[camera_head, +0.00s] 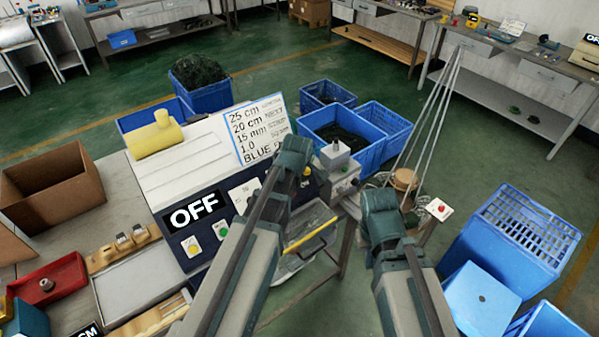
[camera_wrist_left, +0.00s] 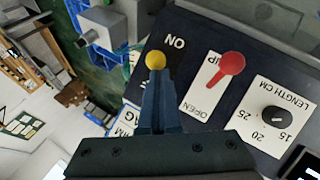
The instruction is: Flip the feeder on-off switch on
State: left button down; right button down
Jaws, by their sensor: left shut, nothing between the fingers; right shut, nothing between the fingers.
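The feeder switch's yellow knob (camera_wrist_left: 155,61) stands by the ON label (camera_wrist_left: 175,43) on the dark panel (camera_wrist_left: 205,50) in the left wrist view. My left gripper (camera_wrist_left: 158,78) is shut and empty, its fingertips right at the knob. I cannot tell whether they touch it. The fingers hide the lever's stem, so its tilt is unclear. In the head view the yellow knob (camera_head: 306,171) shows just beyond my left arm, which hides the left fingers. A large OFF label (camera_head: 195,211) is on the panel's near part. My right gripper (camera_head: 410,217) is shut and empty, mostly hidden beside its arm.
A red lever (camera_wrist_left: 231,65) on an OPEN-marked plate and a length dial (camera_wrist_left: 275,115) sit close beside the yellow knob. A grey box (camera_head: 335,156) stands beyond the panel. Blue crates (camera_head: 372,150) stand on the floor behind.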

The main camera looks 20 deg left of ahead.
pick_arm(q)
jog(key=shift+s+d+f+m+t+y+b, duration=0.15)
jog(key=shift+s+d+f+t+y+b, duration=0.25)
jog(key=shift+b, duration=0.5)
jog(key=shift+s+d+f+m+t+y+b, duration=0.15)
jog(key=shift+f+t+y+b, duration=0.3)
jog(key=shift+b, duration=0.45)
jog(key=shift+w+d+r, duration=0.1)
jog(key=shift+w+r, duration=0.05)
jog(key=shift+w, duration=0.1)
jog(key=shift+w+a, duration=0.4)
jog(key=shift+a, duration=0.3)
